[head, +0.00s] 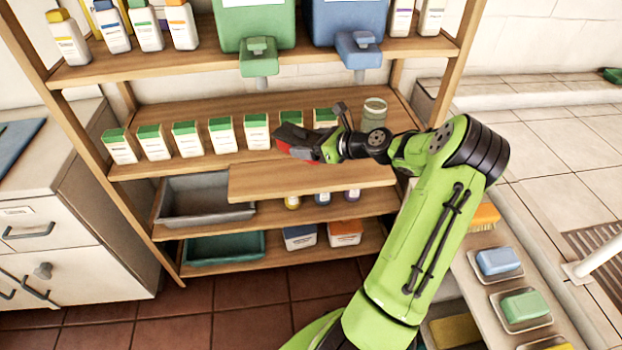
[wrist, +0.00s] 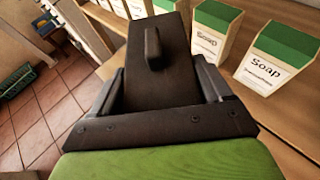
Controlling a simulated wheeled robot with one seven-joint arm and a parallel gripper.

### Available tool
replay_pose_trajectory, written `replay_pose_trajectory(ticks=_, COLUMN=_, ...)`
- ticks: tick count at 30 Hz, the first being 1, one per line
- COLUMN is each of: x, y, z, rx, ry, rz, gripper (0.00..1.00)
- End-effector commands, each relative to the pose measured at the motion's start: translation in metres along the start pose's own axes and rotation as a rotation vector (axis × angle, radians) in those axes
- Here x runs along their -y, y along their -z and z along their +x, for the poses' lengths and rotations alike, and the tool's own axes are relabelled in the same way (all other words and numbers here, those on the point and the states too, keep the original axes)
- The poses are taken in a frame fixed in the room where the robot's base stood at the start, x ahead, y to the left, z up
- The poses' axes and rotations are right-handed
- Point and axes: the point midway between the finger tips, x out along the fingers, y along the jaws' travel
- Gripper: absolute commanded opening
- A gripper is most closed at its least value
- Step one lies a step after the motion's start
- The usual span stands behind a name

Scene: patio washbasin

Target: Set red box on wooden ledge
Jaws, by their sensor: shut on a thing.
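The red box (head: 298,152) shows as a small red patch under the dark fingers of my gripper (head: 296,138) in the head view. My gripper is shut on it, and the fingers and wrist hide most of it. The wooden ledge (head: 310,183) is a board jutting forward from the shelf unit, just below and in front of the box. Whether the box touches it cannot be told. In the wrist view my gripper (wrist: 155,70) fills the middle, and the red box does not show there.
White soap cartons with green tops (head: 187,139) stand in a row behind my gripper; some show close by in the wrist view (wrist: 278,55). A glass jar (head: 374,112) stands to the right. Green and blue dispensers (head: 260,57) hang above. The ledge's visible top is bare.

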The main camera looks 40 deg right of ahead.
Motion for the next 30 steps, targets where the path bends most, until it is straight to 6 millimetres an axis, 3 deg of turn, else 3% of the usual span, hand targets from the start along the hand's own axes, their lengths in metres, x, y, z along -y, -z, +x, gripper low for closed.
replay_pose_trajectory(ticks=3, x=0.016, y=-0.008, z=-0.013, rx=0.001, ry=0.039, rz=0.011, gripper=0.45)
replay_pose_trajectory(ticks=7, x=0.022, y=-0.010, z=-0.018, rx=0.001, ry=0.054, rz=0.023, gripper=0.45)
replay_pose_trajectory(ticks=22, x=0.022, y=0.079, z=0.019, rx=0.000, ry=0.052, rz=0.027, gripper=0.45)
replay_pose_trajectory(ticks=30, x=0.022, y=0.080, z=0.019, rx=0.000, ry=0.053, rz=0.024, gripper=0.45)
